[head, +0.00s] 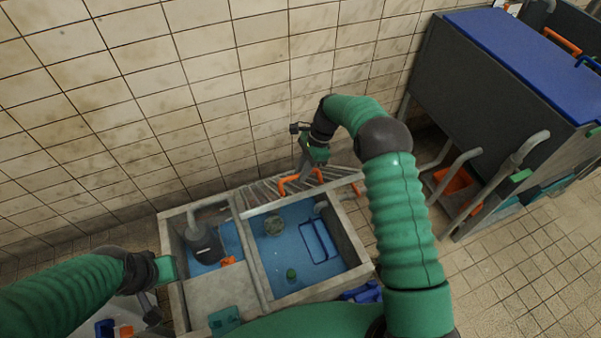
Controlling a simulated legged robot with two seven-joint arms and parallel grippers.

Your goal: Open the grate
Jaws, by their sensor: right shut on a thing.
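The grey slatted grate (262,193) is at the back edge of the concrete pit (350,245), by the tiled wall. It looks tilted up, and the pit's right compartment in front of it is uncovered. An orange handle (290,180) shows on the grate. My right gripper (317,172) reaches down from above, shut on the grate's handle; the arm's bend and gripper body hide part of the contact. My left gripper (168,268) is at the pit's left edge, apart from the grate; its fingers do not show clearly.
A grey cabinet with a blue top (535,55) and pipes stands at right. The tiled floor (510,275) at lower right is clear.

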